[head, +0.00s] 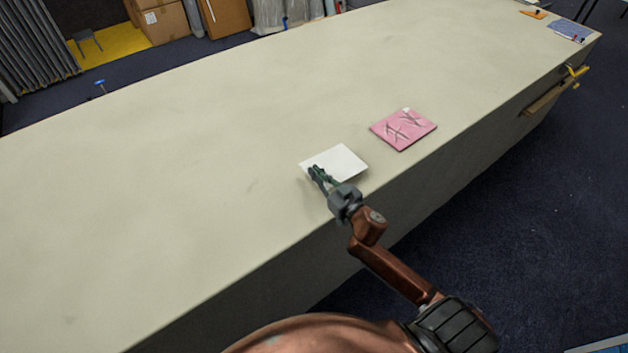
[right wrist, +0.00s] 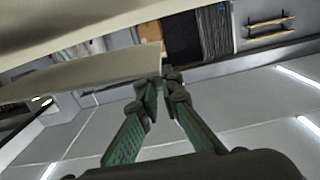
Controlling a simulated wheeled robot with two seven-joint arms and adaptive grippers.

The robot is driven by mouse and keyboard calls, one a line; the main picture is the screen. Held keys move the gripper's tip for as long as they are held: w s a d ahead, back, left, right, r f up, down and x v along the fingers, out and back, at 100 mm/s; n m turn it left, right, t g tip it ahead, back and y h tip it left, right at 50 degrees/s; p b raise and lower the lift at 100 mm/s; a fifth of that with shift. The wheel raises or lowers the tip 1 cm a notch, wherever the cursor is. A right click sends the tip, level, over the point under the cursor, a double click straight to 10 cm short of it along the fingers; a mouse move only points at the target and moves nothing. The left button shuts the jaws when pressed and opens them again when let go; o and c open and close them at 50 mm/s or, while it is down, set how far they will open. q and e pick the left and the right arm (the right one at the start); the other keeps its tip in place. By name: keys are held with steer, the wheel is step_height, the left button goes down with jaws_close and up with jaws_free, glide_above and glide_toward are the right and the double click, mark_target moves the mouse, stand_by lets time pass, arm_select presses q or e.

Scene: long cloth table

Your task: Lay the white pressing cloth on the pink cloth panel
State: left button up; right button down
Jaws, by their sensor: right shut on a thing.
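The white pressing cloth (head: 342,160) is a flat white square near the table's front edge in the head view. My right gripper (head: 314,172) is shut on its left edge. In the right wrist view the cloth (right wrist: 90,72) extends flat to the left from the green fingertips of my right gripper (right wrist: 163,80). I cannot tell how high it is above the table. The pink cloth panel (head: 388,141) lies flat on the table to the right of the white cloth, apart from it. Dark crossed marks and a small pale spot show on it. My left gripper is not in view.
The long table (head: 180,150) is clear to the left and behind both cloths. A blue item (head: 568,30) and an orange item (head: 533,13) lie at the far right end. A yellow-handled tool (head: 575,72) is at the table's right side. Cardboard boxes (head: 165,22) stand behind.

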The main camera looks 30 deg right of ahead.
steer(key=shift+w+d+f, duration=0.25)
steer(key=shift+w+f, duration=0.15)
steer(key=shift+f, duration=0.2)
steer(key=f, duration=0.3)
steer(key=shift+w+d+f+b, duration=0.15)
steer(key=shift+w+b, duration=0.15)
steer(key=shift+b, duration=0.05)
steer(key=c, duration=2.1)
jaws_free()
